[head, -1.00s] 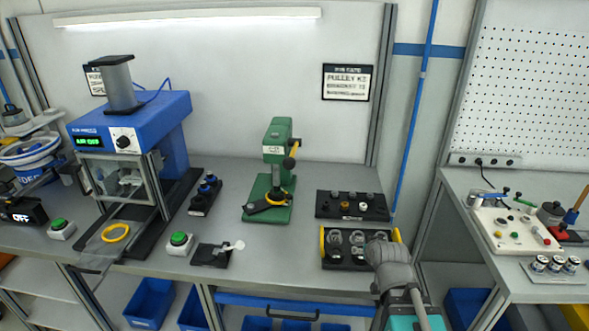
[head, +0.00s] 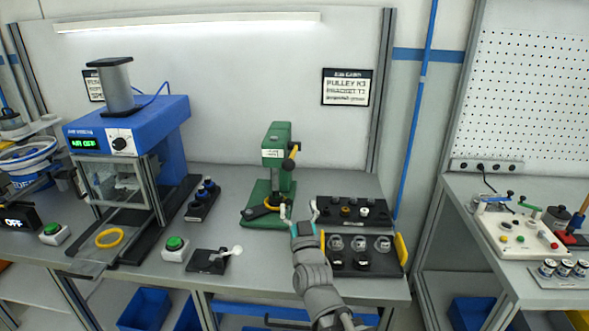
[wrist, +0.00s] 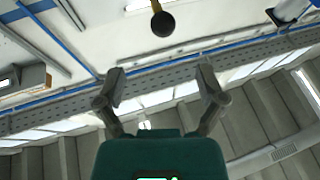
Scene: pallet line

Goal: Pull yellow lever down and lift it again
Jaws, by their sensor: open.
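The yellow lever (head: 293,156) sticks out from the right side of the green press (head: 274,150), with a dark knob at its lower end. My gripper (head: 299,210) is open and empty, in front of the press and below the lever in the picture. Its fingers point upward in the picture, apart from the lever. In the wrist view, a dark round knob on a short yellow stem (wrist: 161,22) shows at the top, beyond the gap between my open fingers (wrist: 160,80).
Two black part racks stand to the right of the press, the rear one (head: 330,219) and the front one (head: 378,270) with yellow ends. A black block with a white spoon-like piece (head: 206,261) and a green button (head: 175,244) lie to the left. A blue machine (head: 150,120) stands further left.

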